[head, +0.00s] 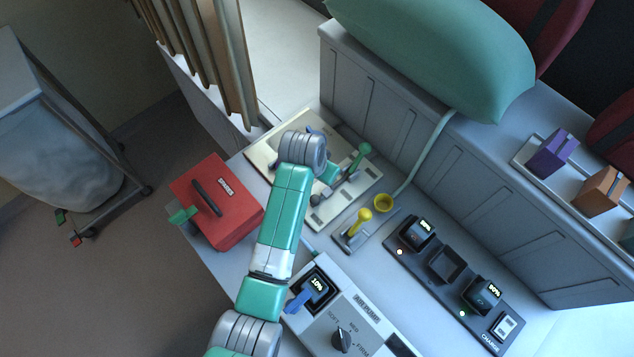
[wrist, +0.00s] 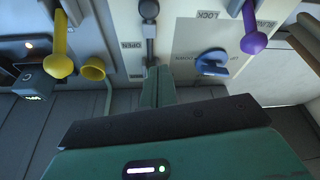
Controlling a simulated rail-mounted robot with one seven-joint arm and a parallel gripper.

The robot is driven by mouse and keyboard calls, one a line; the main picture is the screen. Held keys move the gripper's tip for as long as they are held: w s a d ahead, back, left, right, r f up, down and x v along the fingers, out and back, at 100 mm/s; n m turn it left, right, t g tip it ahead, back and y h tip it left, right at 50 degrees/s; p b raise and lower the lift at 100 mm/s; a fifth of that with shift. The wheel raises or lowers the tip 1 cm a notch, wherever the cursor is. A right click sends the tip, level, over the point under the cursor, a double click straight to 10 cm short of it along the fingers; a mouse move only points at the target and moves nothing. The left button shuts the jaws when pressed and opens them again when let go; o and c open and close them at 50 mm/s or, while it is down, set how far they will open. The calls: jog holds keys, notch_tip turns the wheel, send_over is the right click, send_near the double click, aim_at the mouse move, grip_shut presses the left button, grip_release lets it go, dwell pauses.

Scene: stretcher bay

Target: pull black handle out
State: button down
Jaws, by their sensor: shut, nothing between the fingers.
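The black handle (wrist: 148,12) is at the top middle of the wrist view, a dark stem with a rounded knob on a pale panel (wrist: 185,45). Its lower end comes down close to my fingertips. My gripper (wrist: 157,72) is shut with nothing between its fingers, which point toward the handle. I cannot tell whether they touch it. In the head view my wrist covers part of the pale panel (head: 262,152), and a dark knob (head: 316,200) shows at its front edge. I cannot tell if that is the same handle.
Near the panel are a green-knobbed lever (head: 363,150), a yellow lever (head: 362,217) and a yellow cup (head: 383,202). A purple lever (wrist: 253,40) and blue knob (wrist: 212,62) sit to the right in the wrist view. A red case (head: 230,215) stands left of my arm.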

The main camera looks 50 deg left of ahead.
aim_at(315, 201)
jog(key=b+x, duration=0.1)
jog(key=x, duration=0.9)
jog(key=shift+b, duration=0.35)
jog(key=shift+s+d+r+p, duration=0.1)
jog(key=shift+s+d+p, duration=0.05)
jog(key=shift+s+p, duration=0.4)
jog(key=shift+s+d+r+p, duration=0.1)
jog(key=shift+s+d+p, duration=0.1)
jog(key=shift+s+p, duration=0.35)
jog(key=shift+s+d+f, duration=0.1)
jog(key=shift+s+d, duration=0.1)
jog(key=shift+s, duration=0.6)
